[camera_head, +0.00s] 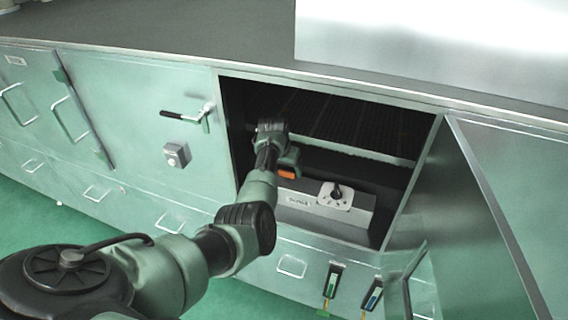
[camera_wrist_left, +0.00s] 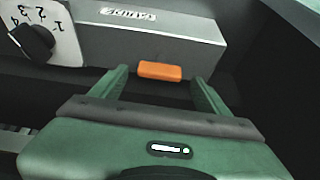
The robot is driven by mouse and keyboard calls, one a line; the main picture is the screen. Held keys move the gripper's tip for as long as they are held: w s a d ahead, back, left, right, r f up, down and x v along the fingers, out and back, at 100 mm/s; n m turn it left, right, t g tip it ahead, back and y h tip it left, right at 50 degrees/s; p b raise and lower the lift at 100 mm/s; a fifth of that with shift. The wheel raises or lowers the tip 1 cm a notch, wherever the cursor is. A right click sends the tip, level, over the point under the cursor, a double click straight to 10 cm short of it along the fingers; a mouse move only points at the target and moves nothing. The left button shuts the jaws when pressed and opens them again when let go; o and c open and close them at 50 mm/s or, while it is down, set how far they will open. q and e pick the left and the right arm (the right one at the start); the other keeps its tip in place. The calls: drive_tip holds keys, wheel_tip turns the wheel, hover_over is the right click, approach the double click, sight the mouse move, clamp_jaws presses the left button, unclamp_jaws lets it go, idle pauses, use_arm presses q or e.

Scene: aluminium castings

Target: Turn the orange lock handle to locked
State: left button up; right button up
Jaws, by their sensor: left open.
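The orange lock handle (camera_head: 287,173) is a small orange bar inside the open cabinet bay, partly hidden by my left gripper in the head view. In the left wrist view, the handle (camera_wrist_left: 160,70) lies crosswise at the foot of a grey box. My left gripper (camera_head: 283,161) reaches into the bay. Its two green fingers are open, with the handle showing between their tips (camera_wrist_left: 159,76) and a gap on each side. I cannot tell whether the tips are level with the handle or short of it. My right gripper is not in view.
The grey box (camera_head: 300,207) carries a white dial plate with a black knob (camera_head: 337,191), right of my gripper in the head view. A dark rack (camera_head: 345,127) spans the bay above. An open door (camera_head: 480,210) stands at right. A black-handled latch (camera_head: 185,115) is on the left door.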

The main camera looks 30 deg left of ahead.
use_arm(q)
drive_tip(key=b+v, duration=0.1)
drive_tip(key=v, duration=0.5)
drive_tip(key=shift+r, duration=0.15)
drive_tip(key=shift+s+d, duration=0.1)
drive_tip(key=shift+s, duration=0.05)
